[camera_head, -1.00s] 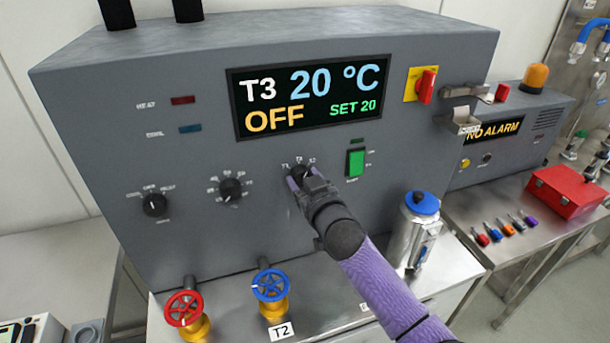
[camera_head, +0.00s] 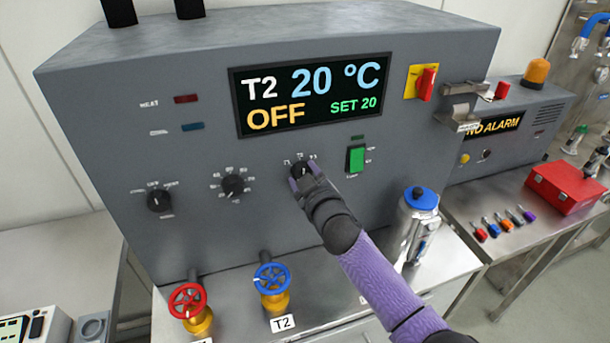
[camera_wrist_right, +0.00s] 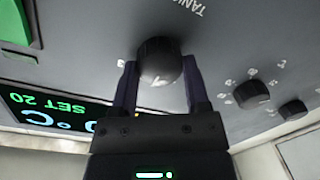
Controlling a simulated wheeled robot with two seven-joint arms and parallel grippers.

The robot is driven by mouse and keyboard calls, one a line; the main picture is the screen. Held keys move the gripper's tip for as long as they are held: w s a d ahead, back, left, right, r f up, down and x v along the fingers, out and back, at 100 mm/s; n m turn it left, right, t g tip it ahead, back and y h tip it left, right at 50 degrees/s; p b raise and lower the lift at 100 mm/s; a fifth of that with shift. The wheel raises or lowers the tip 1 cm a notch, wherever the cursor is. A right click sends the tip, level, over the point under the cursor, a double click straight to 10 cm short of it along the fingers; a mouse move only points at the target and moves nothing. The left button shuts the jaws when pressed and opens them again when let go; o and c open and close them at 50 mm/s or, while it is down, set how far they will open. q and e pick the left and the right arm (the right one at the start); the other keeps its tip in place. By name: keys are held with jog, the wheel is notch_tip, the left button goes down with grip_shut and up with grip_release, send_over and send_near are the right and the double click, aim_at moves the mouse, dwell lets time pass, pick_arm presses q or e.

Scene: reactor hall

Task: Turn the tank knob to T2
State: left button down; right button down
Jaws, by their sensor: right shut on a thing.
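The tank knob (camera_head: 300,170) is a small black dial on the front of the grey control panel (camera_head: 290,220), below the display (camera_head: 312,95). The display reads T2, 20 °C, OFF and SET 20. My right gripper (camera_head: 302,180) is at the tank knob, with one finger on each side. In the right wrist view the gripper (camera_wrist_right: 160,85) is shut on the round black knob (camera_wrist_right: 160,60), and part of the word TANK shows on the panel above. My left gripper is not in view.
Two other black knobs, the middle one (camera_head: 233,186) and the left one (camera_head: 159,200), sit left of the tank knob. A green switch (camera_head: 355,159) is close on its right. Red (camera_head: 187,300) and blue (camera_head: 272,279) valve wheels and a metal flask (camera_head: 412,230) stand below.

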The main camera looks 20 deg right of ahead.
jog(key=shift+c, duration=0.4)
grip_release()
jog(key=s+p, duration=0.1)
jog(key=s, duration=0.9)
jog(key=shift+d+r, duration=0.3)
jog(key=shift+d, duration=0.1)
